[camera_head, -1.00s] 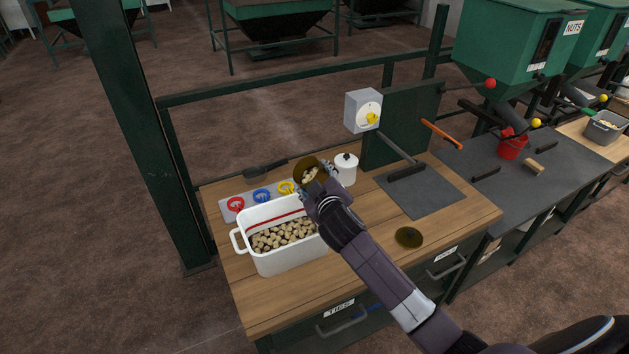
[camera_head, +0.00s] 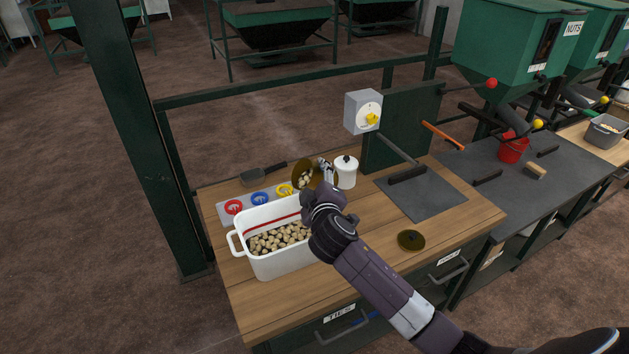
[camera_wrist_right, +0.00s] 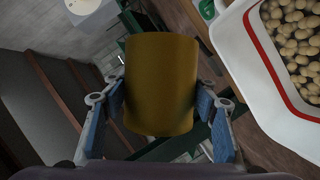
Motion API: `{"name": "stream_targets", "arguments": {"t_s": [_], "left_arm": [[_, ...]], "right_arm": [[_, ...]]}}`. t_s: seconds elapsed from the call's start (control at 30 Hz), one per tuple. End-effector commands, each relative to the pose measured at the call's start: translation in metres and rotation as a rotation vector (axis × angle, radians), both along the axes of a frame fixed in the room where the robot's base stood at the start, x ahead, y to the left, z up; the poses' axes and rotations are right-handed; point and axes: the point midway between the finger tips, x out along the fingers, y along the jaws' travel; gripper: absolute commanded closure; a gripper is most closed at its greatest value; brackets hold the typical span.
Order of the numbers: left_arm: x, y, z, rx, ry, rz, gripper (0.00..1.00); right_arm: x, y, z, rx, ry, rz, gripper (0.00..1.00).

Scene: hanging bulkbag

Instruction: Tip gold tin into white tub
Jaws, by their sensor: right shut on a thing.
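The gold tin (camera_head: 305,175) is tilted in the head view, its mouth turned toward the camera and pale nuts showing inside. My right gripper (camera_head: 325,175) is shut on it, and in the right wrist view the blue-padded fingers stand on both sides of the tin (camera_wrist_right: 161,85). The white tub (camera_head: 290,262) stands on the wooden bench with many nuts in it and a red line around its inner wall. Its rim also shows in the right wrist view (camera_wrist_right: 262,82). The tin is above and behind the tub's far right edge. My left gripper is not in view.
A white lidded jar (camera_head: 346,172) stands close right of the tin. A gold disc (camera_head: 411,240) lies on the bench at right. A tray with red, blue and yellow rings (camera_head: 260,199) and a dark scoop (camera_head: 255,177) lie behind the tub. A grey dial box (camera_head: 363,111) stands behind.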

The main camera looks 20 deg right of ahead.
Motion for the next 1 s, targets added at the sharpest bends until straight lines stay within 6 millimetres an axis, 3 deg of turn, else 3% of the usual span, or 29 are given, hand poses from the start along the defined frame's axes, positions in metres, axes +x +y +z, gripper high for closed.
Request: {"name": "stream_targets", "arguments": {"t_s": [1.0], "left_arm": [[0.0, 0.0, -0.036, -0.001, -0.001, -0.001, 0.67]], "right_arm": [[0.0, 0.005, -0.008, -0.38, -0.017, 0.0, 0.87]]}}
